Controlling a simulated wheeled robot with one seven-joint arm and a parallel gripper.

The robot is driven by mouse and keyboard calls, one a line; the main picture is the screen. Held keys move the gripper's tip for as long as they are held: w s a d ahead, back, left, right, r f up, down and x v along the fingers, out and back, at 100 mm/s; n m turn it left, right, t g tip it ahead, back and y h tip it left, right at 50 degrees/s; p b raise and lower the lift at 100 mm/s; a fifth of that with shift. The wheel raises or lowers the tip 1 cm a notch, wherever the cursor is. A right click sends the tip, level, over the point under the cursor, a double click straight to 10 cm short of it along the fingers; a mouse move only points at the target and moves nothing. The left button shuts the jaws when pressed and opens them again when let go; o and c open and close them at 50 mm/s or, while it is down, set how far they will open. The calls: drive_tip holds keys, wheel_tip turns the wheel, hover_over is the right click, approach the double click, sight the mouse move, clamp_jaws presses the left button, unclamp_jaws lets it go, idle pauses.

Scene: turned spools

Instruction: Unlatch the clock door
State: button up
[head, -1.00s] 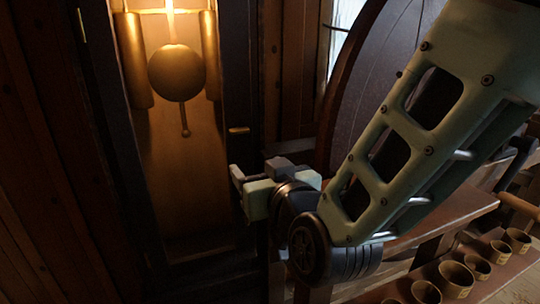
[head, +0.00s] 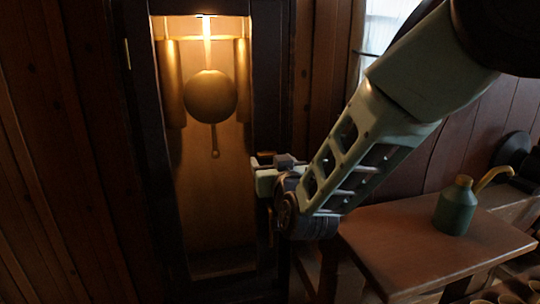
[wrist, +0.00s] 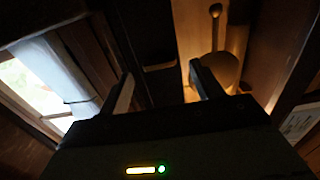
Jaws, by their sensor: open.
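The tall dark wooden clock (head: 152,130) stands in the middle left of the head view. A lit brass pendulum (head: 210,95) and hanging weights show in its front. The clock door appears shut. Its latch, a small brass bar (wrist: 160,66), lies crosswise on the dark door frame in the wrist view. My gripper (head: 257,172) is at the right edge of the clock front and largely covers the latch area in the head view. In the wrist view my gripper (wrist: 162,82) is open and empty, its fingers either side of the latch and apparently short of it.
A wooden bench (head: 400,245) stands at the right with a green oil can (head: 456,207) on it. A window (head: 385,35) is behind my arm. Wood-panelled walls flank the clock. The floor before the clock is dark.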

drive_tip(key=shift+x, duration=1.4)
drive_tip(key=shift+c, duration=0.3)
drive_tip(key=c, duration=0.9)
